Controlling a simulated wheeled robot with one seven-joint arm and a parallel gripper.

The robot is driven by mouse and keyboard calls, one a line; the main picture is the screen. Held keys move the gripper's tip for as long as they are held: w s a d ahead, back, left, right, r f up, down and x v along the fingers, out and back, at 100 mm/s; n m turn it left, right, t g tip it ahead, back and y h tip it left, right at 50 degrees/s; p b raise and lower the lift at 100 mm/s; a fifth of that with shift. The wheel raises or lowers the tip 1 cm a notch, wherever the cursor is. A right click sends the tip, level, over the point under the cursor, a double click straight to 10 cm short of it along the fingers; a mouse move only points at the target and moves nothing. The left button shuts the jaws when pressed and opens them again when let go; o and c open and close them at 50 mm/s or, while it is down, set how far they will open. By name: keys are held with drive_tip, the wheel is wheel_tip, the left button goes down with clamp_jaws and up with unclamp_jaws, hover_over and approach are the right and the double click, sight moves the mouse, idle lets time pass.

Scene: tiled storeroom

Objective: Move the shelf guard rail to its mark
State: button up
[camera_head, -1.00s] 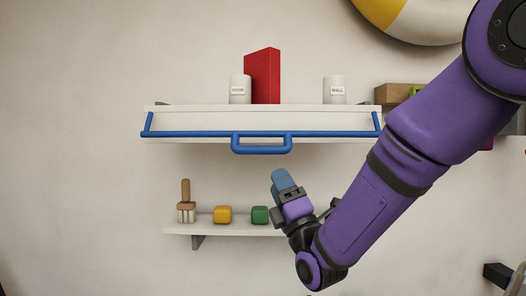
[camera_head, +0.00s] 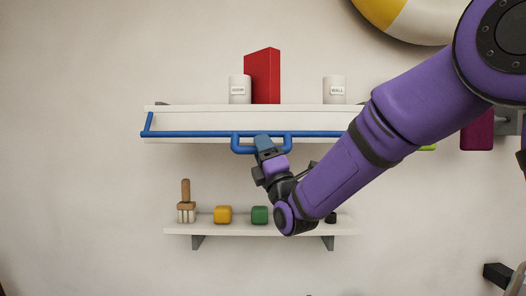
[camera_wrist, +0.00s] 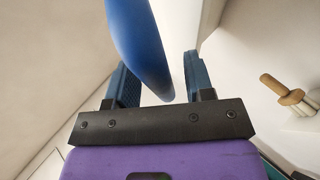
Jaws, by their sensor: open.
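The blue shelf guard rail (camera_head: 190,134) runs along the front of the upper white shelf (camera_head: 185,121), with a U-shaped handle (camera_head: 240,151) hanging at its middle. No separate mark can be made out. My gripper (camera_head: 264,143) is at the handle, its fingertips overlapping it in the head view. In the wrist view, my gripper (camera_wrist: 160,82) is open, and a blue bar of the rail (camera_wrist: 138,40) lies between the two fingers. A gap shows beside the right finger; contact at the left finger is unclear. My arm hides the rail's right end.
On the upper shelf stand two white labelled canisters (camera_head: 240,89) (camera_head: 334,89) and a red box (camera_head: 265,76). The lower shelf (camera_head: 215,230) holds a brush (camera_head: 186,203), a yellow block (camera_head: 223,214) and a green block (camera_head: 260,215). Wall left of the shelves is clear.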

clamp_jaws()
drive_tip(key=shift+s, duration=0.1)
